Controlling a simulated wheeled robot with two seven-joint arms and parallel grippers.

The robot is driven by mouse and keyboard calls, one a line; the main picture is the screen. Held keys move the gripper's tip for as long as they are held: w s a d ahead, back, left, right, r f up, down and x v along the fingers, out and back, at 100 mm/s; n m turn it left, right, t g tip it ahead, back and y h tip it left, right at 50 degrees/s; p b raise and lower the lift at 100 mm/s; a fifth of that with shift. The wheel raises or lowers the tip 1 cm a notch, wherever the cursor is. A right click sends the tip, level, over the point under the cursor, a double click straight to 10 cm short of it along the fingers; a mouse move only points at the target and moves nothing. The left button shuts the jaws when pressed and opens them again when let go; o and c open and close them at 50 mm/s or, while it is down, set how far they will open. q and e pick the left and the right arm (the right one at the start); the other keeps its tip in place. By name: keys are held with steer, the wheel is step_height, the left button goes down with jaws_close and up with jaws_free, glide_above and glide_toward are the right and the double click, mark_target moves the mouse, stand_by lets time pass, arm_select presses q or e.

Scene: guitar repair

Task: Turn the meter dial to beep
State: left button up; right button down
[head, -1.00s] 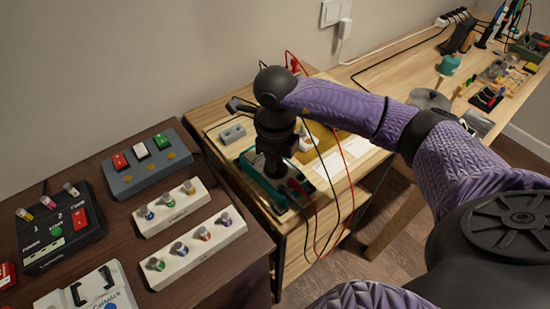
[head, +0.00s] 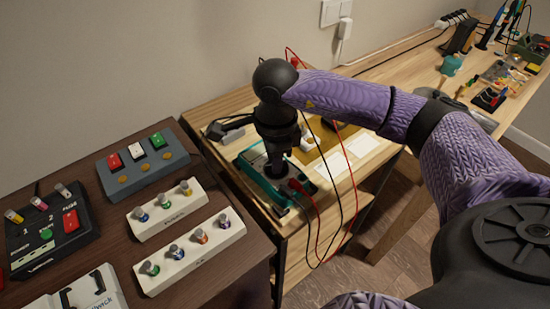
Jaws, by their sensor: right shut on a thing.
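The meter (head: 252,172) is a teal-edged box lying on the small light-wood table, with red and black leads plugged in at its near right end. My right gripper (head: 277,172) points straight down over the meter's face and is shut. Its fingertips are at the middle of the face, where the dial is hidden under them. The dial's setting and the display cannot be read. My left gripper is not in view.
Left, a dark table (head: 110,215) carries a grey button box (head: 143,165), two white knob strips (head: 190,250) and a black panel (head: 45,232). Red and black leads (head: 322,200) loop over the table's right edge. A workbench with tools (head: 490,75) stands at the back right.

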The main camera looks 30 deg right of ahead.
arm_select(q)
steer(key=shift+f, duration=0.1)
arm_select(e)
steer(key=shift+n, duration=0.3)
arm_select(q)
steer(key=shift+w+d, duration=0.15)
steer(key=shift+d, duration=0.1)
arm_select(e)
steer(key=c, duration=0.6)
jaws_free()
steer(key=shift+r, duration=0.1)
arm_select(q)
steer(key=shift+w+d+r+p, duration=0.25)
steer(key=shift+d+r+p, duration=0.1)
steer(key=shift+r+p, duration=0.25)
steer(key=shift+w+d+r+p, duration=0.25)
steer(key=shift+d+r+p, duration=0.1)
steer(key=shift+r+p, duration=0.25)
arm_select(e)
step_height(320, 180, up, 10)
steer(key=shift+f, duration=0.15)
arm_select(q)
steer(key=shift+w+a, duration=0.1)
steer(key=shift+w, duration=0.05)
